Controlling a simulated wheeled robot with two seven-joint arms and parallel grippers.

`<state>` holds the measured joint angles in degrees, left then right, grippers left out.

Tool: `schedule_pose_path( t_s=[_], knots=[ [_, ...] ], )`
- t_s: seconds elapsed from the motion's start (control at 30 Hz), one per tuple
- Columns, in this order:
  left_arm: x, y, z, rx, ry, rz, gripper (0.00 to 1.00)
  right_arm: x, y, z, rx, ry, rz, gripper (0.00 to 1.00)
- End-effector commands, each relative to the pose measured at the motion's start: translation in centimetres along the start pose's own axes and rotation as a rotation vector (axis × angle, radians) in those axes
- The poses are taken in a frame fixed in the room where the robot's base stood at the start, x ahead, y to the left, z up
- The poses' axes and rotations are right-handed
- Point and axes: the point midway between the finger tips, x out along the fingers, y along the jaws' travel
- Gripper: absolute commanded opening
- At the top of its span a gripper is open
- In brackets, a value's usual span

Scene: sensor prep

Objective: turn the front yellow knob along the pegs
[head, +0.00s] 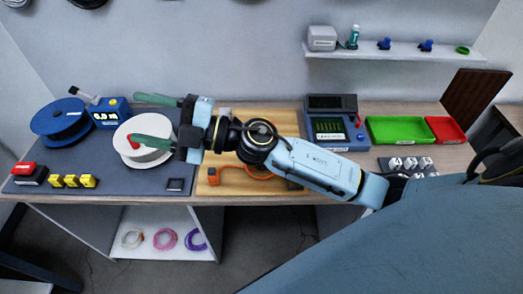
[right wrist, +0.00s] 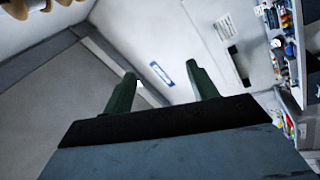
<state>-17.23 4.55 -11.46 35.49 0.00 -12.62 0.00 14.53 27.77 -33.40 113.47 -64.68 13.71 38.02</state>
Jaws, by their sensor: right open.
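My right gripper (head: 134,117) is open and empty, its two green fingers spread apart and pointing left over the dark mat (head: 110,180). Its lower finger passes in front of the white spool (head: 158,158) with a red centre. Several small yellow pieces (head: 71,181) stand in a row at the mat's front left, apart from the gripper. I cannot make out a clear yellow knob with pegs; my right arm hides part of the wooden board (head: 208,186).
An orange cable (head: 238,176) lies on the board. A blue device (head: 332,125), a green tray (head: 397,130) and a red tray (head: 446,130) stand right.

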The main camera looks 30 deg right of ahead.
Motion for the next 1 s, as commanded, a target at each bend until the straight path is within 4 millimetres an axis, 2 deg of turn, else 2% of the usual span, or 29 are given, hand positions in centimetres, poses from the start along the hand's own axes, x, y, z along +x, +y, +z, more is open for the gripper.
schedule_pose_path(
  t_s=[0.07,0.17,0.23,0.33,0.43,0.5,0.63,0.7,0.8,0.87,1.0],
  knots=[
    [0.0,-0.1,0.0,0.0,0.0,-0.001,0.36,0.4,-2.4,-0.2,-0.109,0.11,-0.204,0.58],
    [0.0,-0.1,0.0,0.0,0.0,-0.001,0.36,-0.9,-5.8,1.2,-0.217,0.189,-0.494,0.58],
    [0.0,-0.1,0.0,0.0,0.0,-0.001,0.36,-2.9,-7.6,3.4,-0.282,0.198,-0.714,0.58],
    [0.0,-0.1,0.0,0.0,0.0,-0.001,0.36,-6.9,-8.7,7.7,-0.349,0.144,-1.034,0.58],
    [0.0,-0.1,0.0,0.0,0.0,-0.001,0.36,-11.7,-7.7,12.2,-0.384,0.022,-1.324,0.58],
    [0.0,-0.1,0.0,0.0,0.0,-0.001,0.36,-14.8,-6.1,14.7,-0.389,-0.083,-1.489,0.58],
    [0.0,-0.1,0.0,0.0,0.001,-0.001,0.36,-19.2,-2.9,17.7,-0.379,-0.261,-1.698,0.58],
    [0.0,-0.1,0.0,0.0,0.001,-0.001,0.36,-20.7,-1.7,18.4,-0.368,-0.327,-1.763,0.58],
    [0.0,-0.1,0.0,0.0,0.001,-0.001,0.36,-21.9,-0.9,19.0,-0.358,-0.377,-1.81,0.58],
    [-0.1,-0.1,-0.1,0.0,0.001,-0.001,0.36,-22.2,-1.0,19.2,-0.354,-0.388,-1.82,0.58],
    [-0.3,-0.1,-0.1,0.0,0.001,-0.001,0.36,-22.8,-2.7,19.9,-0.351,-0.386,-1.823,0.58]
  ],
)
